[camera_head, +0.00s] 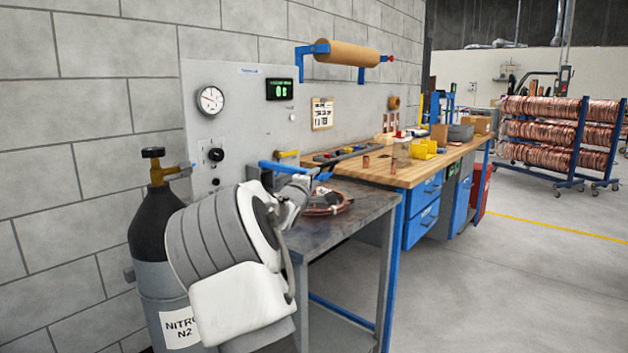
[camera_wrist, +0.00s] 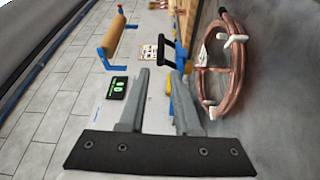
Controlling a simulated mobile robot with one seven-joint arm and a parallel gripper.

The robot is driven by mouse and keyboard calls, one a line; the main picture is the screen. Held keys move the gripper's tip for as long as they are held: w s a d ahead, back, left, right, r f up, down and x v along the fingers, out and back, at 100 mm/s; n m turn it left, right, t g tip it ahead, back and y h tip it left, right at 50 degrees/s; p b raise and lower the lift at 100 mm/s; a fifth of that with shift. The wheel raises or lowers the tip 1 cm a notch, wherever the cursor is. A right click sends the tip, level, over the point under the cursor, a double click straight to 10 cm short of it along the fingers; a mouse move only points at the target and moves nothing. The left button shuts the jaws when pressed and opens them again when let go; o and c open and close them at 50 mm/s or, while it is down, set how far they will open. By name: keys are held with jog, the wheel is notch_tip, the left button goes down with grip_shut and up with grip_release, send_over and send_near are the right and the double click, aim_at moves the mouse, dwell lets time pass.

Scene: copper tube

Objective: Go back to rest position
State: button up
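My gripper (camera_wrist: 160,72) shows in the wrist view with its two grey fingers apart and nothing between them. In the head view my white and grey arm is in front of the panel at the left, and its far end, largely hidden by the arm, is above the grey metal table (camera_head: 355,215). A copper tube coil (camera_head: 327,206) lies on that table, just right of my arm's end. The coil also shows in the wrist view (camera_wrist: 236,75), with white ties around it, to the right of my fingers and apart from them.
A black nitrogen cylinder (camera_head: 150,228) stands left of my arm. The wall panel (camera_head: 235,115) carries a gauge (camera_head: 210,100) and a green display (camera_head: 279,89). A wooden workbench (camera_head: 405,172) with blue drawers adjoins the metal table.

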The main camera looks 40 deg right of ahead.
jog(key=shift+s, duration=0.1)
dwell(0.5)
jog(key=s+a+f+m+g+y, duration=0.1)
jog(key=s+a+m+g, duration=0.2)
jog(key=s, duration=0.5)
jog(key=s+a+m+g+y, duration=0.1)
jog(key=s+m+g, duration=0.1)
jog(key=s+m, duration=0.45)
jog(key=s+a+f+n+y, duration=0.1)
jog(key=s+a+f+y, duration=0.25)
jog(key=s+a, duration=0.65)
jog(key=s+a+f+n+y, duration=0.1)
jog(key=s+a+f+y, duration=0.3)
jog(key=s+a, duration=0.6)
jog(key=s+a+f+n+y, duration=0.1)
jog(key=s+a+f+y, duration=0.35)
jog(key=a, duration=0.85)
notch_tip(320, 180, up, 30)
jog(key=s+p, duration=0.1)
jog(key=p, duration=2.7)
jog(key=shift+s+d+f+g, duration=0.2)
jog(key=shift+s+g, duration=0.1)
jog(key=shift+g, duration=0.1)
